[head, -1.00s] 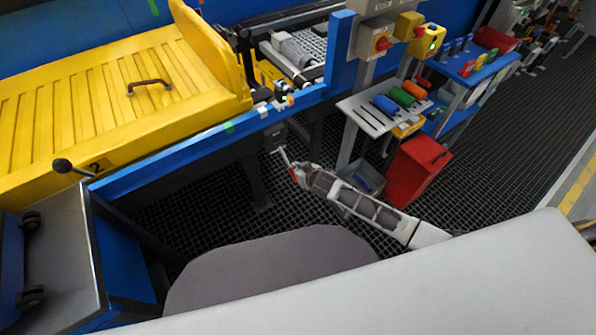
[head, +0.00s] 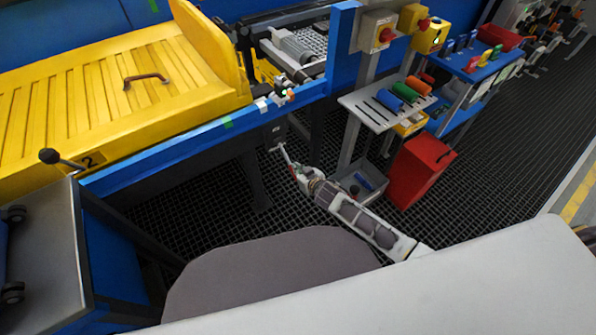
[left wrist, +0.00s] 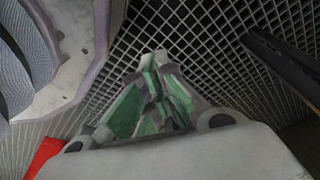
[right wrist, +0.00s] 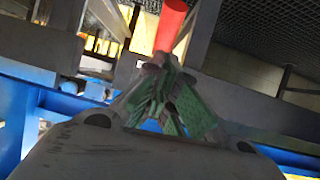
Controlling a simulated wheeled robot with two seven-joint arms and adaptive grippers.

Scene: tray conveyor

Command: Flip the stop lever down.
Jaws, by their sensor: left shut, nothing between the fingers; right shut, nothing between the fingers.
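The stop lever shows in the head view as a thin pale shaft (head: 284,154) below the blue conveyor rail, with a red part beside my right gripper (head: 299,174). In the right wrist view a red cylindrical grip (right wrist: 172,24) stands just beyond the fingertips of my right gripper (right wrist: 163,88). The fingers are shut with nothing between them. They overlap the lower end of the red grip in that view, and I cannot tell whether they touch it. My left gripper (left wrist: 158,90) is shut and empty above the floor grating in the left wrist view; the head view does not show it.
The blue rail (head: 200,143) and yellow tray (head: 95,90) lie left of the lever. A black-knobbed lever (head: 50,156) stands at the left. A red bin (head: 420,170), a grey bin (head: 362,183) and a tool shelf (head: 372,112) stand to the right. Open floor grating surrounds my right arm.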

